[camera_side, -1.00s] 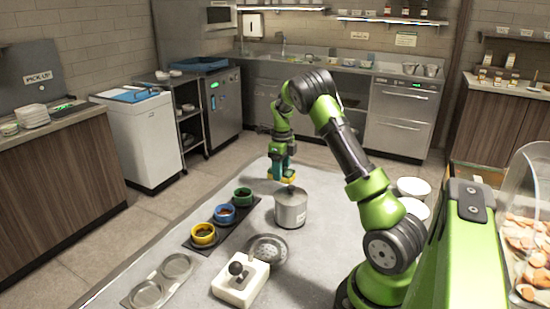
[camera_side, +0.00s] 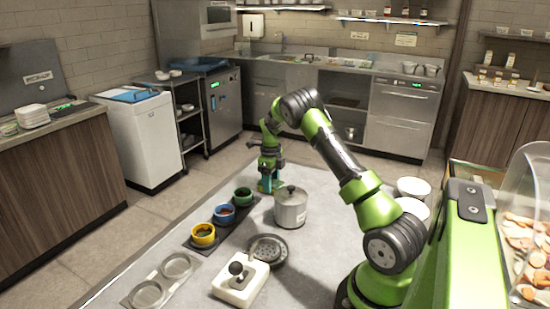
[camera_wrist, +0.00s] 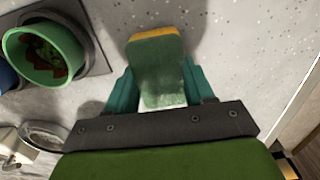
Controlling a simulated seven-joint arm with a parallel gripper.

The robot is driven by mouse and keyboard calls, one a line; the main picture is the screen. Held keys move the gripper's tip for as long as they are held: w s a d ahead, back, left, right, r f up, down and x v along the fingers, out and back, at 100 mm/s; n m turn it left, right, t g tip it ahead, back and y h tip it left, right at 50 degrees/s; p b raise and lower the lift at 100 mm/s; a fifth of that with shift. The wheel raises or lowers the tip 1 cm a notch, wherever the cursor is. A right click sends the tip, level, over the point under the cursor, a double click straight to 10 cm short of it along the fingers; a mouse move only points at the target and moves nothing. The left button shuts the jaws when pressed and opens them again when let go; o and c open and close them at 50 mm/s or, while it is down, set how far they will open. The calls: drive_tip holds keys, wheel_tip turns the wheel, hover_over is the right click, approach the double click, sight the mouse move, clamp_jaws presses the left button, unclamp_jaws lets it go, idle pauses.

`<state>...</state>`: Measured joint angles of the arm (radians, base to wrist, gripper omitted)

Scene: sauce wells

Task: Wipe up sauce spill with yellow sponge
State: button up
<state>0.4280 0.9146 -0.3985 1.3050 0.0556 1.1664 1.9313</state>
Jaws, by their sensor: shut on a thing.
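My gripper (camera_side: 268,185) is low over the grey counter, just right of the green-rimmed well in the side view. In the wrist view its teal fingers (camera_wrist: 160,88) are shut on the sponge, one on each side. The sponge (camera_wrist: 154,34) shows a green top face and a yellow edge at its far end. Its underside is hidden, and I cannot tell whether it touches the counter. The green well (camera_wrist: 42,55) with red and green contents is left of the sponge and apart from it. I see no clear sauce spill; any under the sponge is hidden.
A dark holder carries the green (camera_side: 243,195), blue (camera_side: 224,213) and yellow (camera_side: 203,234) wells. A lidded metal pot (camera_side: 290,210) stands close to the right of my gripper. A perforated ladle and a white block with a black knob (camera_side: 240,284) are nearer the camera.

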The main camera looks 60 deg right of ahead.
sight(281, 185)
drive_tip(key=shift+s, duration=1.8)
drive_tip(key=shift+s+r, duration=0.1)
drive_tip(key=shift+s, duration=0.1)
drive_tip(key=shift+r, duration=3.95)
